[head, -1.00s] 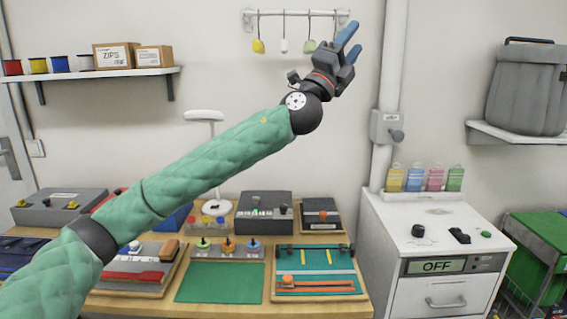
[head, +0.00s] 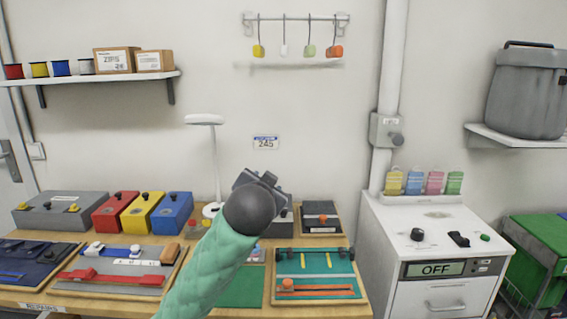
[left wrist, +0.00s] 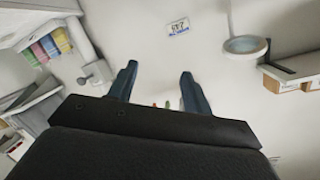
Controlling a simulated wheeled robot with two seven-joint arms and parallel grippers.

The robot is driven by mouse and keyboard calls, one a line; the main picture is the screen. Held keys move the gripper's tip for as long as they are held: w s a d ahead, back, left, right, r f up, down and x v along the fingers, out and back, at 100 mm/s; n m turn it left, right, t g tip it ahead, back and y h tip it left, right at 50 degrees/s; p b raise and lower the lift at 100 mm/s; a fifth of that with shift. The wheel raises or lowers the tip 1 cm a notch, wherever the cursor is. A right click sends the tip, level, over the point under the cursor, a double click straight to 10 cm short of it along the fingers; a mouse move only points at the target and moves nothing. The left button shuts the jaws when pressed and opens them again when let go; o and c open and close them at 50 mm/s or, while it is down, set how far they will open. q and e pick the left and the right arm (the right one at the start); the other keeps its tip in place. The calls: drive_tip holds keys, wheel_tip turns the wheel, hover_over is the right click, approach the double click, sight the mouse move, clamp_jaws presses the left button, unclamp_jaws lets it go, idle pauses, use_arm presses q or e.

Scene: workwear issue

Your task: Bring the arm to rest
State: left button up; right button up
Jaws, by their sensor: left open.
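My left arm, in a green quilted sleeve, comes up from the bottom of the head view in front of the workbench (head: 60,300). Its left gripper (head: 262,180) points away from the head camera, and the dark round wrist hides most of it. In the left wrist view the two blue fingers (left wrist: 158,92) stand apart with nothing between them, facing the wall. My right gripper is in neither view.
Red, yellow and blue boxes (head: 142,213) stand at the bench's back left. A lamp (head: 205,119) rises just left of the gripper. A white cabinet (head: 425,215) with an "OFF" display stands right.

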use_arm(q)
drive_tip(key=s+a+f+n+g+p, duration=0.1)
drive_tip(key=s+a+f+g, duration=0.2)
drive_tip(key=s+f, duration=0.6)
drive_tip(key=s+a+f+n+g+h, duration=0.1)
drive_tip(key=s+a+f+n+g, duration=0.3)
drive_tip(key=f, duration=0.9)
drive_tip(key=s+a+f+m+g+p, duration=0.1)
drive_tip(key=s+a+f, duration=0.1)
drive_tip(key=s+f, duration=0.8)
drive_tip(key=s+f+n+g, duration=0.1)
drive_tip(key=s+f+g, duration=0.4)
drive_tip(key=s+f, duration=1.3)
drive_tip(key=shift+s+a, duration=0.35)
drive_tip(key=shift+s, duration=0.85)
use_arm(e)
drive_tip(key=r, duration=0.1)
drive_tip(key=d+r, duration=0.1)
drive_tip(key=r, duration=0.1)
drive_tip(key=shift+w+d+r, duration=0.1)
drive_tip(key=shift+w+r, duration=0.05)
use_arm(q)
drive_tip(key=shift+p, duration=0.3)
